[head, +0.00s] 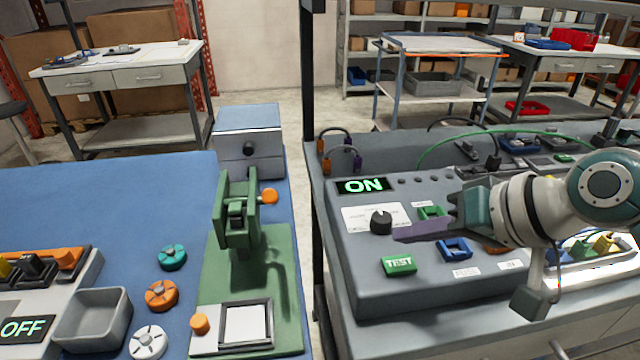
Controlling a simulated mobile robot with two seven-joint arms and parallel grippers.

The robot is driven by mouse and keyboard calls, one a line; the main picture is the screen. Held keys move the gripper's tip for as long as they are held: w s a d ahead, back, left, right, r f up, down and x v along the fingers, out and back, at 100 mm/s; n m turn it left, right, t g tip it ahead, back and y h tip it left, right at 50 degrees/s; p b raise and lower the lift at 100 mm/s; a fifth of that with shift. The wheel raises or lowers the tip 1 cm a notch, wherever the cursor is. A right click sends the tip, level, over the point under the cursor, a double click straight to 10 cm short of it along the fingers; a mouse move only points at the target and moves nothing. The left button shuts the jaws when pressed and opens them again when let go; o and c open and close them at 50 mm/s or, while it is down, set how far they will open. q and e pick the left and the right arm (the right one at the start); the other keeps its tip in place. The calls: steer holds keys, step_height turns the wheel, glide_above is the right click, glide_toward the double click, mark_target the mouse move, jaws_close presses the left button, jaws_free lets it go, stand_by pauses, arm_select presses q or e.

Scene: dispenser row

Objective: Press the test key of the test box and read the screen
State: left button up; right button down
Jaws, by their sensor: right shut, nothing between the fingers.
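The test box (375,276) is a grey console with a sloped top on the right bench. Its screen (362,186) is lit and reads "ON" in green. The green test key (398,265), marked "TEST", is on the lower front of the panel and is uncovered. My right gripper (398,238) comes in from the right and is shut and empty. Its purple-grey fingertips are above the panel, just above the test key in the picture, close to a black knob (381,222). I cannot tell whether they touch the panel. My left gripper is not in view.
A blue key frame (455,250) and a green one (432,212) are beside my fingers. A dark post (312,150) stands left of the box. On the blue mat (110,190) are a green press (240,215), several knobs, a grey bin (93,320) and a screen reading "OFF" (24,329).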

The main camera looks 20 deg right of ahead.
mark_target(406, 269)
step_height(406, 269, down, 2)
steer(key=shift+f+b, duration=0.25)
steer(key=shift+b, duration=0.3)
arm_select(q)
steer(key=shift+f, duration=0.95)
arm_select(e)
steer(key=shift+f, duration=0.15)
stand_by(0.6)
steer(key=shift+f, duration=0.3)
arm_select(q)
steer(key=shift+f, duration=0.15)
